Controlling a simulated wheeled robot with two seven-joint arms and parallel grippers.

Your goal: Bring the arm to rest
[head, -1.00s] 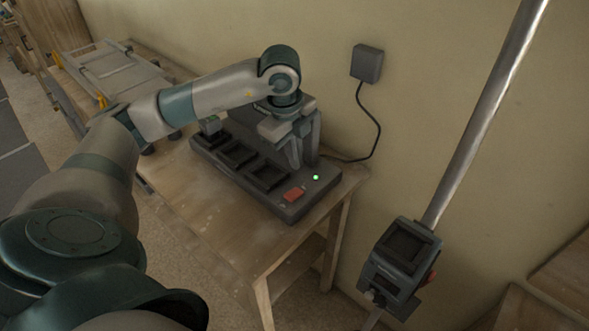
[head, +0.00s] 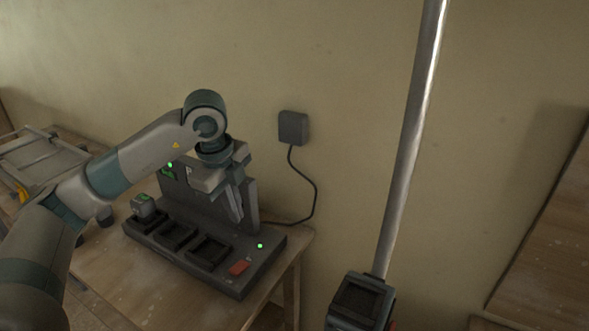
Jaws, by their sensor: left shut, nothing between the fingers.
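My left arm comes in from the left. Its gripper (head: 237,217) points down over the black charging station (head: 262,270), in front of the station's upright back panel. The gripper is shut and empty; I cannot tell whether its fingertips touch the station. My right gripper is not in view.
The station stands on a wooden table (head: 120,268) and has empty bays, a battery (head: 144,205) at its left end, a red button (head: 239,267) and green lights. A cable runs to a wall box (head: 293,128). A metal pole (head: 408,150) with a dark device (head: 361,303) stands right. A folded frame (head: 40,160) lies left.

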